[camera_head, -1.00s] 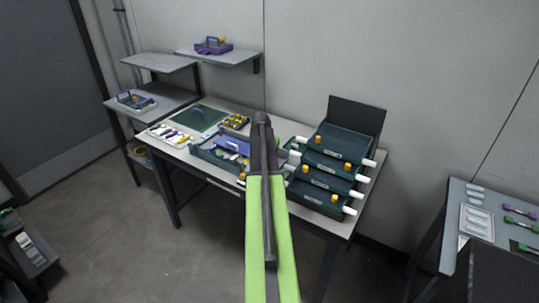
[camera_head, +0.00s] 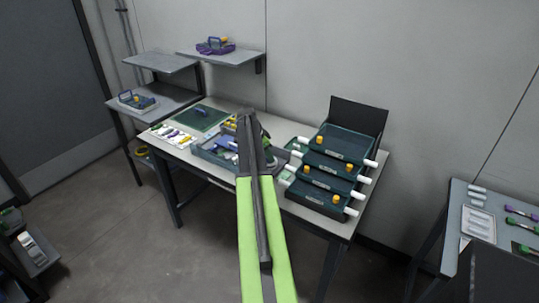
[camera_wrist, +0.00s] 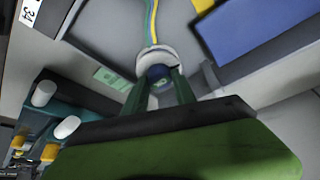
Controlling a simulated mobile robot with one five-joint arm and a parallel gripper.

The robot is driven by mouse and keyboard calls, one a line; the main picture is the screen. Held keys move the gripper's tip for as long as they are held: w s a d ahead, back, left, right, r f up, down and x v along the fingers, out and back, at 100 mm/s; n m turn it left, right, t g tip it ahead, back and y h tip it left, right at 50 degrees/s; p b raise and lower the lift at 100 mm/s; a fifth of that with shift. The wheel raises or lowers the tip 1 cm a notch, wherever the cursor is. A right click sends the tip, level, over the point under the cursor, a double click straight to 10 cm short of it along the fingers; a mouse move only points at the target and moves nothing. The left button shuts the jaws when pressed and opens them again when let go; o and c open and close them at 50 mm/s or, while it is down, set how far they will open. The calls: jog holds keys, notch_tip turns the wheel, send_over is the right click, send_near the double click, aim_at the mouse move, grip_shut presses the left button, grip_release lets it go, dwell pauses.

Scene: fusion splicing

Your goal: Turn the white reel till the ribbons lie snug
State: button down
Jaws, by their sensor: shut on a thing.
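The white reel (camera_wrist: 145,58) shows in the wrist view as a pale ring around a dark blue hub (camera_wrist: 158,72). Yellow and teal ribbons (camera_wrist: 152,22) run from its upper edge to the top of the picture. My gripper (camera_wrist: 160,84) has its two green fingers shut on the reel at its hub; the exact contact is partly hidden. In the head view my arm covers much of the work spot, and the reel cannot be made out there. Whether the ribbons are slack at the reel is too small to tell.
A grey open tray (camera_head: 207,152) stands on the table (camera_head: 300,212), left of my arm. Stacked dark teal trays (camera_head: 322,186) with white handles and orange knobs stand to the right. A blue block (camera_wrist: 250,28) is close to the reel's right. A green mat (camera_head: 197,119) lies at the left.

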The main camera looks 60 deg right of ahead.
jog(key=shift+m, duration=0.5)
jog(key=c, duration=1)
grip_release()
jog(key=p+v, duration=1.6)
jog(key=v, duration=0.1)
jog(key=shift+w+d+r, duration=0.1)
jog(key=shift+w+r, duration=0.05)
jog(key=shift+w, duration=0.05)
